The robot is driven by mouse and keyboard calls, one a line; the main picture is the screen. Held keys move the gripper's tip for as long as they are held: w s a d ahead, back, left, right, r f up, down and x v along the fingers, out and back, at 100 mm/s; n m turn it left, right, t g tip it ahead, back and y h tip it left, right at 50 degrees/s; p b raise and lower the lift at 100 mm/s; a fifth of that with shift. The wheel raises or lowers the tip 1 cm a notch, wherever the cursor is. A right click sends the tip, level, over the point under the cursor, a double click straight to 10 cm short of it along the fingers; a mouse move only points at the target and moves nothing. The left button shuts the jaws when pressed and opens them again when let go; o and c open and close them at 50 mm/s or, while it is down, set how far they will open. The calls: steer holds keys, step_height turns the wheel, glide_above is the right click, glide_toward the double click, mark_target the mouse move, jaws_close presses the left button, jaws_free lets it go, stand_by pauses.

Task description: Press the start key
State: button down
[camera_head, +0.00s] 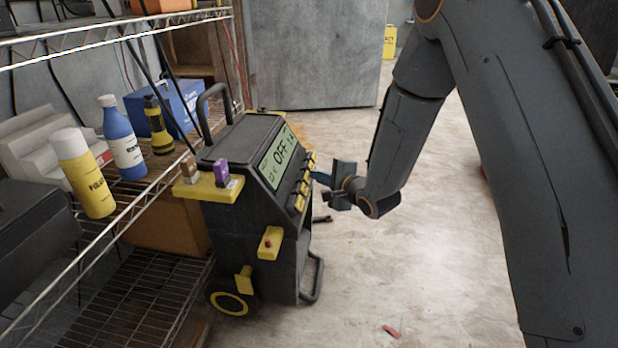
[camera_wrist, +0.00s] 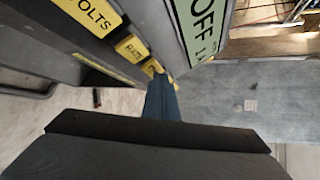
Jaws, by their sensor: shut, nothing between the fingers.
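A black and yellow wheeled charger (camera_head: 250,200) stands in front of the shelf, its green display (camera_head: 280,157) reading OFF. A row of yellow keys (camera_head: 304,183) runs along the panel edge below the display. In the wrist view, one key reads VOLTS (camera_wrist: 92,14) and the one beside it reads RATE (camera_wrist: 132,48). Farther keys are partly hidden behind my fingertips, and I cannot read a start label. My gripper (camera_head: 320,178) is shut and empty, its blue-grey tips (camera_wrist: 160,84) at the keys past RATE. I cannot tell whether they touch.
A wire shelf (camera_head: 110,30) on the left holds a yellow bottle (camera_head: 83,172), a blue bottle (camera_head: 122,138) and a flashlight (camera_head: 158,125). Two small clamps, brown and purple (camera_head: 222,172), sit on the charger's yellow side ledge. The floor (camera_head: 420,260) to the right is mostly clear.

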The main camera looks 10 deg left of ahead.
steer(key=shift+a+f, duration=0.1)
steer(key=shift+a, duration=0.05)
stand_by(0.5)
steer(key=shift+d+r+p, duration=0.5)
steer(key=shift+d+p, duration=0.2)
steer(key=shift+p, duration=0.05)
steer(key=shift+d, duration=0.1)
steer(key=d+r+p, duration=0.1)
steer(key=d+p, duration=0.1)
steer(key=d+r+p, duration=0.1)
steer(key=d, duration=0.1)
steer(key=shift+s+r, duration=0.1)
steer(key=shift+r, duration=0.2)
stand_by(0.5)
